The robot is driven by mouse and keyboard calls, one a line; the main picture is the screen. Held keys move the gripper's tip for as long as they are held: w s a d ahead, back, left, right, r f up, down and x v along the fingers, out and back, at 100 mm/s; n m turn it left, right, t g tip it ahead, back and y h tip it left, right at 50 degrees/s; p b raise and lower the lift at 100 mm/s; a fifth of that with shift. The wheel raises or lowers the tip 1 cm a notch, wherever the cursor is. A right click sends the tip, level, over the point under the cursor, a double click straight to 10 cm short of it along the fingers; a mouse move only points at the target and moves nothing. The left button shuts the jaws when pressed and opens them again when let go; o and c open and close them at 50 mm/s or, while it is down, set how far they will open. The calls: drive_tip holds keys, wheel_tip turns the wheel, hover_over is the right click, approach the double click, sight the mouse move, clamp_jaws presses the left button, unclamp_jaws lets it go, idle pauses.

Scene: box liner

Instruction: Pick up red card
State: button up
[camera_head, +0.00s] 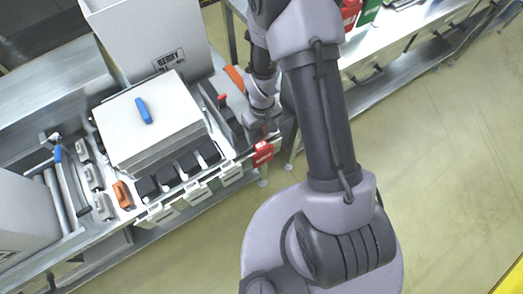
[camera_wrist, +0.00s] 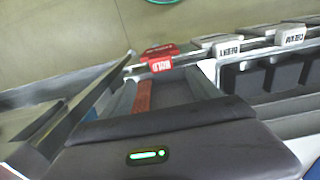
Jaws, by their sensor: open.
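The red card (camera_head: 262,153) hangs at the front edge of the workbench, at the right end of a row of white cards. In the wrist view the red card (camera_wrist: 158,57) is upper centre, its printed word upside down, on a metal rail. My gripper (camera_head: 262,128) is open, pointing down just behind and above the red card. I see no contact with the card. The fingertips are small and partly hidden by my wrist in the head view.
White cards (camera_head: 197,193) with printed words line the bench edge beside dark bins. A large grey box (camera_head: 150,40) and a closed lidded box (camera_head: 150,125) stand behind. An orange strip (camera_wrist: 143,97) lies near my gripper. Floor in front is clear.

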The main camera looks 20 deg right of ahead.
sight(262, 146)
drive_tip(key=f+b, duration=0.1)
drive_tip(key=f, duration=0.2)
drive_tip(key=f+b, duration=0.1)
drive_tip(key=f, duration=0.2)
drive_tip(key=f+b, duration=0.1)
drive_tip(key=f, duration=0.2)
drive_tip(key=shift+s, duration=0.25)
drive_tip(key=shift+r, duration=0.15)
drive_tip(key=shift+c, duration=0.4)
clamp_jaws()
